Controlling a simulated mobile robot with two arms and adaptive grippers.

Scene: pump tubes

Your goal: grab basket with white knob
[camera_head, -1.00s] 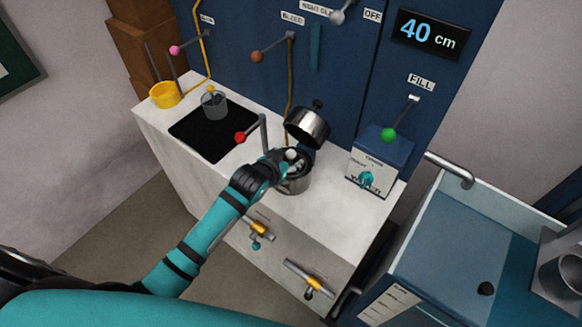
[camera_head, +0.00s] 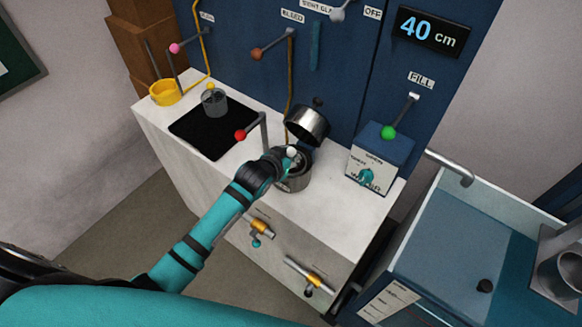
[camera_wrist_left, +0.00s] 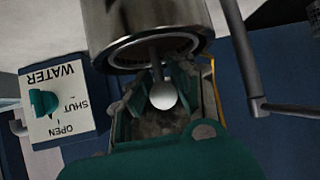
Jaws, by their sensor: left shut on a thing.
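The white knob (camera_head: 291,152) stands at the mouth of the steel pot (camera_head: 295,183). My left gripper (camera_head: 281,160) is at the knob, above the pot's left rim. In the left wrist view, the white knob (camera_wrist_left: 163,96) sits between the fingers of my left gripper (camera_wrist_left: 161,88), which are shut on it. A thin stem runs from the knob into the mouth of the steel pot (camera_wrist_left: 148,28). The basket itself is mostly hidden inside the pot and behind the gripper. My right gripper is not in view.
A tilted steel lid (camera_head: 308,126) with a black knob is just behind the pot. A lever with a red ball (camera_head: 240,135) stands to its left. The WATER box (camera_head: 378,158) is to the right. A glass beaker (camera_head: 214,103) stands on the black plate.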

